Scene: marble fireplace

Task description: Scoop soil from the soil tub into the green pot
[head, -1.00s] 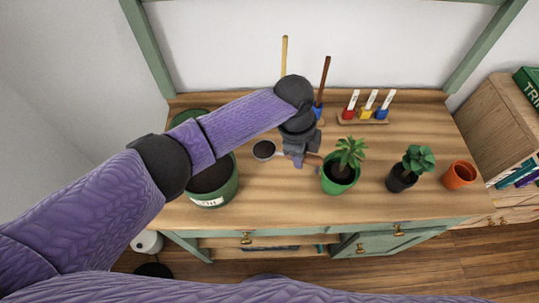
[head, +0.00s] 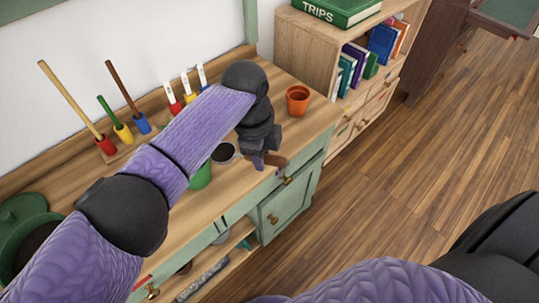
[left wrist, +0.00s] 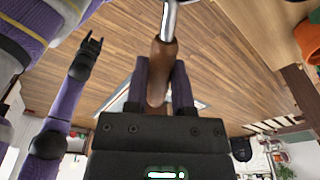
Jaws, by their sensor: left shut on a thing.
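My left gripper (head: 266,160) is shut on the brown wooden handle (left wrist: 158,75) of a scoop with a metal shaft (left wrist: 168,22). The scoop's round bowl (head: 223,152) is dark inside, apparently with soil, and lies left of the gripper above the desk. Part of the green pot (head: 202,176) shows just left of and below the bowl; my left arm hides the rest and its plant. The soil tub (head: 22,240), green with dark soil, is at the far left, partly behind my arm. My right gripper (left wrist: 90,44) shows in the left wrist view, open and empty.
An orange pot (head: 298,100) stands at the desk's right end. Tools in coloured holders (head: 124,131) and labelled markers (head: 188,88) line the back. A bookshelf (head: 335,45) adjoins the desk on the right. The dark pot is hidden.

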